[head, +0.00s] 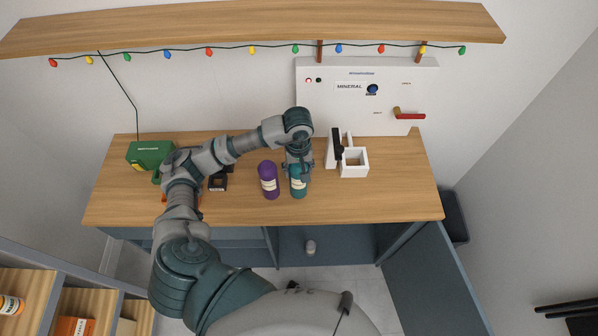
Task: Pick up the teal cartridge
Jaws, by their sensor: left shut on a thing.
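The teal cartridge (298,188) stands on the wooden counter with a pale label on its front. My left gripper (298,169) comes down on it from above and is shut on its upper part, which the fingers partly hide. I cannot tell whether its base touches the counter. A purple cartridge (268,180) stands upright just to its left, close beside it. My right gripper is not in view.
A white holder (354,164) with a black part stands right of the cartridges. A white panel (367,97) with a red lever rises behind. A green box (150,154) sits at the left. The counter's right end (405,185) is clear. A cabinet door (430,275) hangs open below.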

